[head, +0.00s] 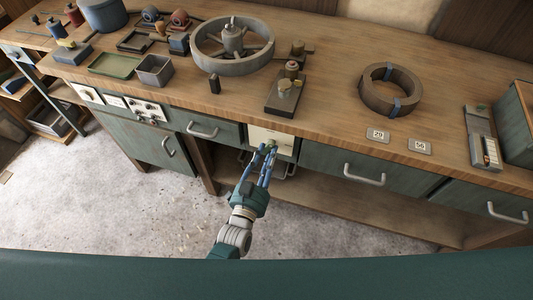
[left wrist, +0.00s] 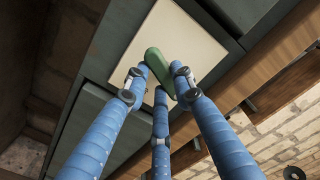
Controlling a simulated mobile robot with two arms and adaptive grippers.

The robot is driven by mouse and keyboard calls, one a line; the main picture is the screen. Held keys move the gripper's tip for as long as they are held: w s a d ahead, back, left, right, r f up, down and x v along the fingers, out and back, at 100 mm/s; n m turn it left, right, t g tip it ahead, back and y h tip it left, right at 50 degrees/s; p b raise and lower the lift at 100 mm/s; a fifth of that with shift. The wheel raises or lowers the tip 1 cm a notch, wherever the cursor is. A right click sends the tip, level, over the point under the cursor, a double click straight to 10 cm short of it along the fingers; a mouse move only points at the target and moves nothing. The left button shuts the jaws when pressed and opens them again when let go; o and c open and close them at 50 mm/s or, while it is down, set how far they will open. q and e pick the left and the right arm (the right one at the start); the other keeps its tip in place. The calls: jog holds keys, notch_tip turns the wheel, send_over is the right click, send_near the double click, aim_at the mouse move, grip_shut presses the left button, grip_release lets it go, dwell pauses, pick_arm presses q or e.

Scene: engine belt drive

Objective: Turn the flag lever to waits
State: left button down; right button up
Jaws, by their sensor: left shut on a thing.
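The flag lever shows in the left wrist view as a rounded green handle (left wrist: 157,66), set on a cream panel (left wrist: 190,35). In the head view the cream panel (head: 284,140) is in the front of the bench, under the worktop's edge. My left gripper (head: 268,151) reaches up to this panel. Its blue fingers are closed around the green handle, as the left wrist view shows with the fingertips (left wrist: 161,78) on both sides of it. The lettering on the panel is too small to read. My right gripper is not in view.
The bench's wooden top overhangs the panel. Drawers with metal handles (head: 364,175) lie on both sides. On top are a large wheel ring (head: 232,68), a small block with a knob (head: 286,96), a brown coil (head: 368,93) and number tags (head: 378,135).

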pick_arm(q)
jog(key=shift+s+d+n, duration=0.1)
jog(key=shift+n, duration=2.1)
jog(key=c, duration=1.4)
grip_release()
jog(key=shift+c, duration=0.2)
jog(key=v, duration=1.2)
